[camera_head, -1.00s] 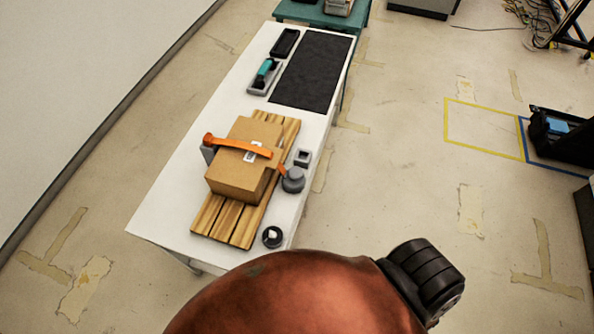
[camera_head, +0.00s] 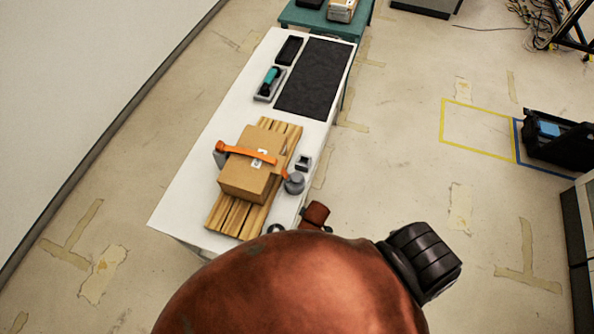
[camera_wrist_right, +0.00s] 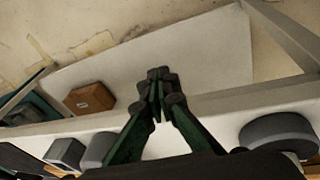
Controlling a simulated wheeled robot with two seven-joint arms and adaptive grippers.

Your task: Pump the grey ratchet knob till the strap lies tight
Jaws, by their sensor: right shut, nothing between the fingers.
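The grey ratchet knob (camera_head: 294,184) stands on the white table, at the right of the cardboard box (camera_head: 247,178). The orange strap (camera_head: 245,153) crosses over the box and comes down on its right toward the knob. Whether it lies tight is too small to tell. My right gripper (camera_wrist_right: 160,80) is shut and empty in the right wrist view, with its fingertips together above a white surface. A grey round thing (camera_wrist_right: 280,135) is at its right there, apart from the fingers; I cannot tell if it is the knob. My left gripper is in neither view.
The box sits on a slatted wooden pallet (camera_head: 226,217) on the white table (camera_head: 185,190). A small grey square block (camera_head: 303,162) stands behind the knob. A dark mat (camera_head: 314,78) and a teal-handled tool (camera_head: 270,82) lie farther back.

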